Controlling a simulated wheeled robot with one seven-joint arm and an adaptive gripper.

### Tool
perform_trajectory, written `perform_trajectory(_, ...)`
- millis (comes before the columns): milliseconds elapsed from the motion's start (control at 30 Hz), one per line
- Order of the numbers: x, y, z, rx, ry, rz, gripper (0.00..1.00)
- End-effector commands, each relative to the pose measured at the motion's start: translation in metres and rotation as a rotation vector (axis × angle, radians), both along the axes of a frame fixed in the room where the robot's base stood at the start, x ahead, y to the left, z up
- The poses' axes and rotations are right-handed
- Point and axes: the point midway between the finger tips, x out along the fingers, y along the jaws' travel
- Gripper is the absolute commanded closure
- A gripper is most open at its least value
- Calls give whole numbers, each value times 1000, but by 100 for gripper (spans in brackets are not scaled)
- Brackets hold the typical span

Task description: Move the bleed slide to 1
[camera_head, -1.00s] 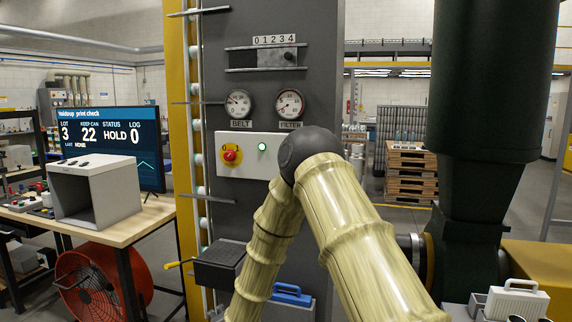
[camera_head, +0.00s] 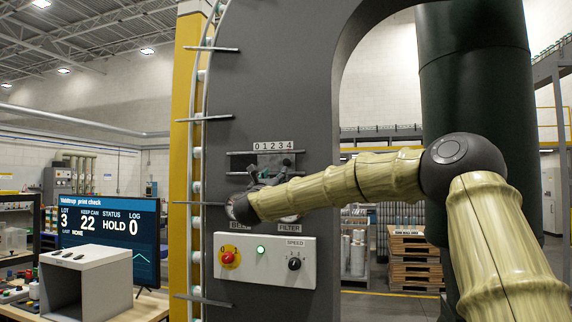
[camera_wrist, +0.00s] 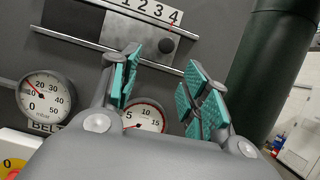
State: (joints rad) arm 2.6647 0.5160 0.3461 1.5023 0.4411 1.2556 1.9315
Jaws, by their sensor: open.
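The bleed slide (camera_head: 275,161) is a plate with a round dark knob, set between two rails on the grey panel. The number strip (camera_head: 273,146), reading 0 to 4, sits above it. In the wrist view the knob (camera_wrist: 166,46) stands near the 4 end, and the slide plate (camera_wrist: 130,32) extends to its left. My gripper (camera_wrist: 162,62) is open and empty, its teal-padded fingers on either side of the knob in this view. Whether the knob lies between them in depth, I cannot tell. In the head view my gripper (camera_head: 262,176) partly covers the slide's lower area.
The BELT gauge (camera_wrist: 46,97) and a second gauge (camera_wrist: 144,116) lie below the slide. A control box (camera_head: 266,262) with a red knob, green light and speed dial is lower. Thin bars (camera_head: 208,118) stick out at the left. A dark green column (camera_head: 472,80) stands right.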

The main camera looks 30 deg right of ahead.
Motion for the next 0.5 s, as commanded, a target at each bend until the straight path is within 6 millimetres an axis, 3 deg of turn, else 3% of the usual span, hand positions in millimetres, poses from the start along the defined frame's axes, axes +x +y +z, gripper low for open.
perform_trajectory(167,-3,-11,18,26,-38,-5,54)
perform_trajectory(500,26,-44,37,23,-35,-4,54)
